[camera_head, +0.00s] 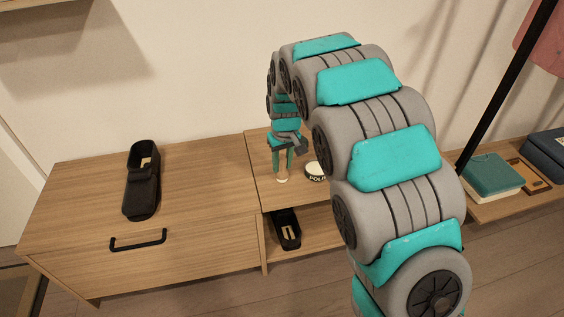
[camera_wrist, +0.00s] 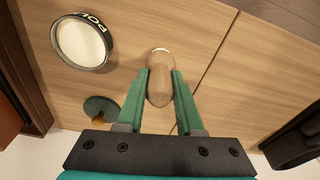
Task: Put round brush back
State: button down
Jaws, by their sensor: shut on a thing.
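The round brush (camera_wrist: 160,82) has a pale wooden body with a lighter end. My gripper (camera_wrist: 161,85) is shut on it, with one green finger on each side. In the head view, the brush (camera_head: 283,169) hangs upright below my gripper (camera_head: 283,158), over the wooden shelf top (camera_head: 266,186). Its lower end is close to that surface; I cannot tell if it touches. A round polish tin (camera_head: 315,171) stands just right of the brush. The tin (camera_wrist: 83,42) is at the upper left in the wrist view.
A dark shoe (camera_head: 142,187) lies on the cabinet top (camera_head: 205,180), left. Another shoe (camera_head: 287,230) is on the lower shelf. A green disc (camera_wrist: 101,108) lies near the gripper. A teal box (camera_head: 491,176) stands at right. My arm hides part of the bench.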

jog(key=shift+f, duration=0.1)
jog(key=c, duration=0.6)
grip_release()
jog(key=shift+o, duration=0.2)
jog(key=r, duration=0.7)
jog(key=s+r+b, duration=0.1)
jog(key=r, duration=0.3)
jog(key=shift+d+r, duration=0.15)
jog(key=shift+d, duration=0.1)
jog(key=shift+s+r, duration=0.1)
jog(key=shift+r, duration=0.2)
jog(key=s+d+r+m+g, duration=0.1)
jog(key=s+d+m, duration=0.1)
jog(key=s+d, duration=0.55)
jog(key=s+d+r+m, duration=0.1)
jog(key=s+d, duration=0.3)
jog(key=s, duration=0.6)
jog(key=s+d+f+m+g, duration=0.1)
jog(key=s+d+f, duration=0.1)
jog(key=s, duration=0.9)
jog(key=s+d+f+m+g, duration=0.1)
jog(key=s+d+f, duration=0.2)
jog(key=s, duration=0.8)
jog(key=shift+s+d+h, duration=0.2)
jog(key=shift+h, duration=0.1)
